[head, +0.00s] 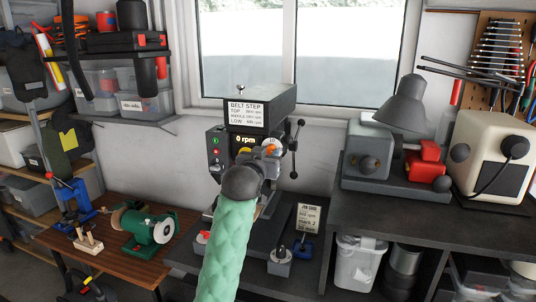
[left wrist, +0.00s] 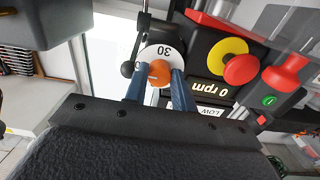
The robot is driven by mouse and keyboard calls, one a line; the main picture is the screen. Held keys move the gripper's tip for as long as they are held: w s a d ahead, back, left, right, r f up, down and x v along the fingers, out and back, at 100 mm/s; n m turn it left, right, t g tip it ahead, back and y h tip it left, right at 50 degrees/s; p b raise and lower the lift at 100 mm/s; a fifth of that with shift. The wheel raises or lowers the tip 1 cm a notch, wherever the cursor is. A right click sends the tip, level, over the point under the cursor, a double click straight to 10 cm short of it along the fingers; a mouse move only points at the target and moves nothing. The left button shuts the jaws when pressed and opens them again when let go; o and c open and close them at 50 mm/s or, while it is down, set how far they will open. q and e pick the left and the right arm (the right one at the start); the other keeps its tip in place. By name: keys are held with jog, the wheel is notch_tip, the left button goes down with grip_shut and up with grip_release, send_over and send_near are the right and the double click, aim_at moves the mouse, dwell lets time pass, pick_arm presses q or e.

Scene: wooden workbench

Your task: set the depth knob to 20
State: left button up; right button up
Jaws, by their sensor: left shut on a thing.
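The depth knob is an orange hub (left wrist: 160,73) on a white dial (left wrist: 153,51) on the drill press. The number 30 shows on the dial beyond the hub, and part of another number shows at its left side. In the head view the orange knob (head: 271,149) shows just beyond my gripper. My left gripper (left wrist: 158,85) has its two blue fingers shut on the knob, one at each side. The fingers hide the near part of the dial, and I cannot see a pointer mark. My right gripper is not in view.
The drill press head (head: 262,108) carries a "0 rpm" display (head: 246,139) and a yellow-and-red button (left wrist: 238,66). A lever handle (head: 294,149) stands at its right. A job card (head: 308,217) stands below. A grey lamp (head: 405,102) is at the right, a green grinder (head: 147,228) at the left.

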pick_arm(q)
jog(key=shift+f, duration=0.2)
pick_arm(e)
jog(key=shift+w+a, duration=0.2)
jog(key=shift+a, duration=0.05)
pick_arm(q)
jog(key=o, duration=1)
jog(key=shift+r, duration=0.1)
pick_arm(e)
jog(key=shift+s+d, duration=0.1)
pick_arm(q)
jog(key=shift+s+a, duration=0.1)
jog(key=shift+s, duration=0.15)
jog(key=b+v, duration=0.3)
jog(key=v, duration=0.4)
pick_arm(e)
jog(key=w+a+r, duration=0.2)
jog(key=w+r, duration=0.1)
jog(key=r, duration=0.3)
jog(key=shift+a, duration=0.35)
pick_arm(q)
jog(key=shift+s, duration=0.1)
